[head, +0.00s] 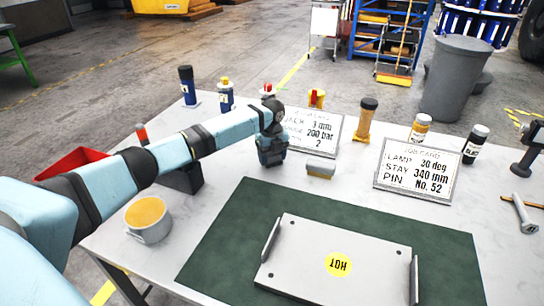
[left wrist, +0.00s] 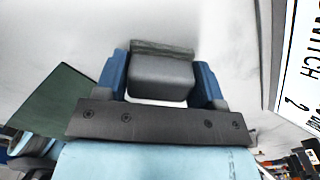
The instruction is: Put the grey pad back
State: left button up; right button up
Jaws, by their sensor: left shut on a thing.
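A grey pad (left wrist: 160,78), block-shaped with a darker, rough-looking strip along its far edge, sits between the two blue fingers in the left wrist view. My left gripper (left wrist: 161,85) is shut on it. In the head view my left gripper (head: 272,156) points down at the back middle of the white table, behind the green mat; the pad there is hidden by the gripper or too small to make out. I cannot tell whether the pad touches the table. My right gripper is not in view.
A small grey-and-tan block (head: 320,171) lies just right of the gripper. Two job cards (head: 314,130) (head: 418,169) stand behind it, with several bottles around them. A metal plate marked HOT (head: 305,250) lies on the green mat (head: 222,240). A cup (head: 147,220) stands left.

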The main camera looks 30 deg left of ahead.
aim_at(272, 153)
pick_arm(q)
jog(key=o, duration=1)
jog(key=shift+f, duration=0.15)
jog(key=shift+o, duration=0.2)
notch_tip(272, 153, up, 12)
jog(key=shift+r+p, duration=0.2)
jog(key=shift+p, duration=0.25)
jog(key=shift+f, duration=0.15)
